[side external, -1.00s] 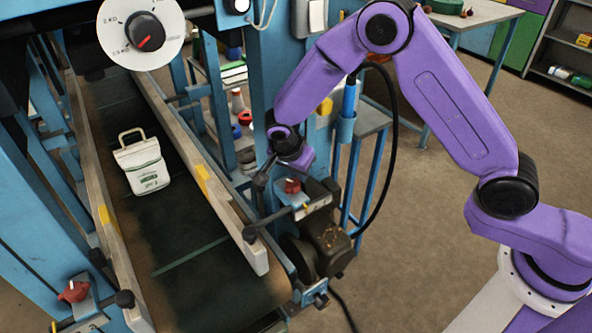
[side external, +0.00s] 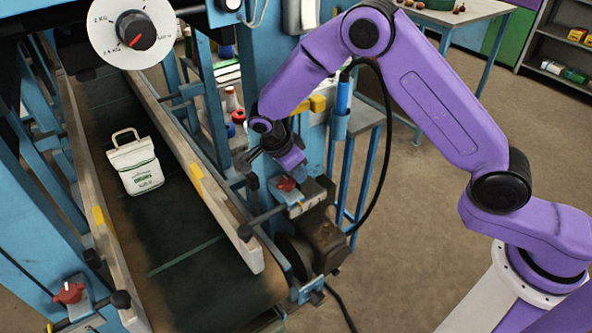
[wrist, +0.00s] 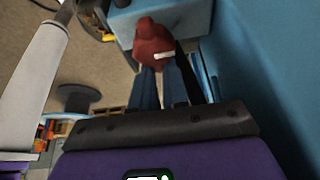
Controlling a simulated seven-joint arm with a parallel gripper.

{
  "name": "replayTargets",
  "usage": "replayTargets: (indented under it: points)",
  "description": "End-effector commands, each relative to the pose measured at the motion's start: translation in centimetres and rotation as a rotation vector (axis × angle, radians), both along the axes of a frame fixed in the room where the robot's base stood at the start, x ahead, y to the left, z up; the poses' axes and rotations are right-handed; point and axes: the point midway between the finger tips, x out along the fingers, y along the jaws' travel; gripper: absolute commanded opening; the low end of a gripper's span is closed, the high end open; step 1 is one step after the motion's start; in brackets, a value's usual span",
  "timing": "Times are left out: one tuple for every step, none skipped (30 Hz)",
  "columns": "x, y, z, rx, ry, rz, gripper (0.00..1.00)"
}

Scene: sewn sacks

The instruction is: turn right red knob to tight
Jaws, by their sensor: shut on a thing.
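The right red knob (side external: 286,184) sits on a small blue bracket at the end of the right conveyor rail. My gripper (side external: 282,174) comes down on it from above, and the fingers partly hide it. In the wrist view the red knob (wrist: 153,36) shows just beyond my fingertips (wrist: 158,72), with a white pointer mark on it. My gripper is shut on this knob. I cannot read any tight marking beside it. Another red knob (side external: 69,293) stands on the left bracket at the lower left, away from my gripper.
A white sack (side external: 135,165) lies on the dark conveyor belt (side external: 190,270) between the rails. A dial (side external: 132,30) hangs upper left.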

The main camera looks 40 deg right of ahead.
Motion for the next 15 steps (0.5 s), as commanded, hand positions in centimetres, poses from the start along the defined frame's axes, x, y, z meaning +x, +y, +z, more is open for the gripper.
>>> replayTargets:
  points:
    - [-0.34,1.04,-0.48,0.015,0.0,0.009,0.0]
    - [-0.34,1.04,-0.48,0.015,0.0,0.009,0.0]
    - [-0.34,1.04,-0.48,0.015,0.0,0.009,0.0]
    - [-0.34,1.04,-0.48,0.015,0.0,0.009,0.0]
    - [-0.34,1.04,-0.48,0.015,0.0,0.009,0.0]
    - [-0.34,1.04,-0.48,0.015,0.0,0.009,0.0]
    - [-0.34,1.04,-0.47,0.015,0.0,0.009,0.0]
    - [-0.34,1.04,-0.47,0.015,0.0,0.009,0.2]
    - [-0.34,1.03,-0.47,0.015,0.0,0.009,0.33]
    - [-0.33,1.02,-0.46,0.014,0.001,0.009,0.43]
    - [-0.31,0.98,-0.45,0.014,0.001,0.009,0.46]
    - [-0.27,0.9,-0.41,0.013,0.0,0.009,0.46]
    - [-0.25,0.84,-0.39,0.013,0.0,0.008,0.46]
    - [-0.23,0.79,-0.37,0.013,-0.001,0.007,0.46]
    - [-0.21,0.74,-0.34,0.013,-0.001,0.007,0.46]
